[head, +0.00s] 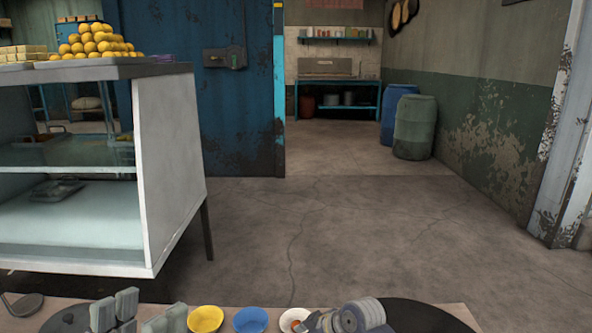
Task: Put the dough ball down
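No dough ball can be made out in the head view. My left gripper (148,312) shows at the bottom edge, over the near table (440,309). Its grey fingers stand apart, with tabletop visible between them and nothing seen held. Its lower part is cut off by the frame. My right gripper (318,321) is at the bottom edge, right of the bowls, beside a grey rounded wrist part of mine. Its fingertips are too cut off to tell whether it holds anything.
A yellow bowl (205,319), a blue bowl (250,320) and a white bowl (294,319) stand along the table. A ladle (22,305) and a dark round plate (425,317) lie at the sides. A display counter (170,165) bears piled yellow balls (97,41). The floor beyond is clear.

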